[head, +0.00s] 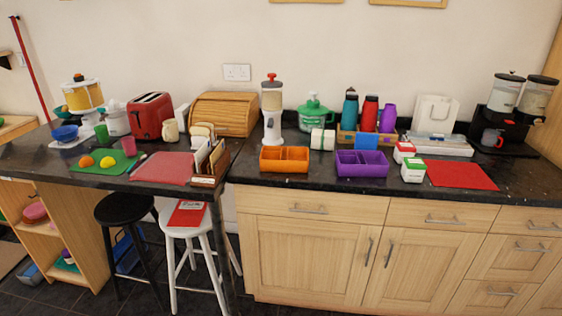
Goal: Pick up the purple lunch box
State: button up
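The purple lunch box (361,170) is an open, divided tray on the dark counter, right of centre in the head view. It sits flat near the counter's front edge and looks empty. A similar orange divided box (285,166) stands to its left, with a gap between them. My gripper is not in the head view.
Small red-and-white and green-and-white cartons (412,171) stand close to the purple box's right. Behind it is a holder (350,136) with several bottles. A red mat (461,175) lies further right. The counter (325,185) is clear in front of the box.

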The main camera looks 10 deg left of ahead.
aim_at(354, 163)
jog(key=k, duration=0.65)
jog(key=z, duration=0.55)
jog(key=i, duration=2)
jog(key=u, duration=0.55)
